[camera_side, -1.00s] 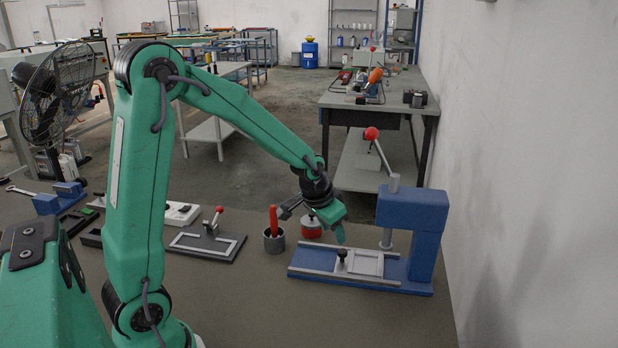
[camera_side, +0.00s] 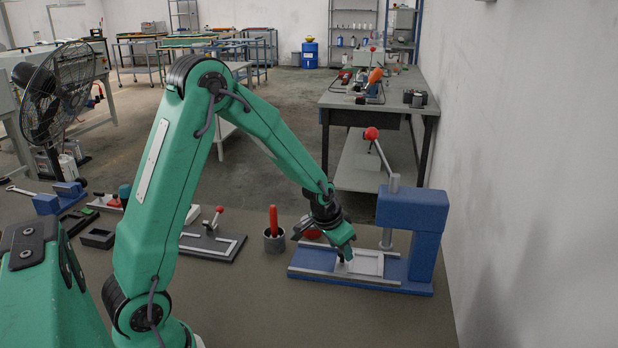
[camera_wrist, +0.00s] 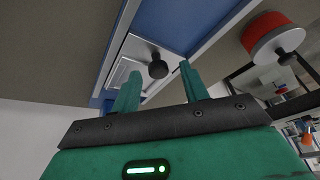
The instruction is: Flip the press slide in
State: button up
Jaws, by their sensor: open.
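The blue press (camera_side: 412,210) stands at the right of the bench, with a red-knobbed lever on top. Its pale slide plate (camera_side: 370,264) lies between rails on the blue base, left of the press column. The slide's black knob (camera_wrist: 158,66) shows clearly in the wrist view but is mostly hidden behind my gripper in the side view. My gripper (camera_side: 346,255) is open, above the left end of the slide. In the wrist view the two fingers of my gripper (camera_wrist: 159,71) stand on either side of the knob, with visible gaps.
A grey cup (camera_side: 274,241) with a red-handled tool stands left of the press base. A red round object (camera_side: 312,234) sits behind my gripper; it also shows in the wrist view (camera_wrist: 272,36). A dark plate fixture (camera_side: 213,244) lies further left.

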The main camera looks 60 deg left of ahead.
aim_at(364, 261)
jog(key=shift+w+f, duration=0.15)
jog(key=shift+f, duration=0.2)
grip_shut()
jog(key=shift+w+d, duration=1.7)
jog(key=shift+w, duration=0.05)
grip_release()
jog(key=shift+s+r, duration=0.1)
jog(key=shift+r, duration=0.05)
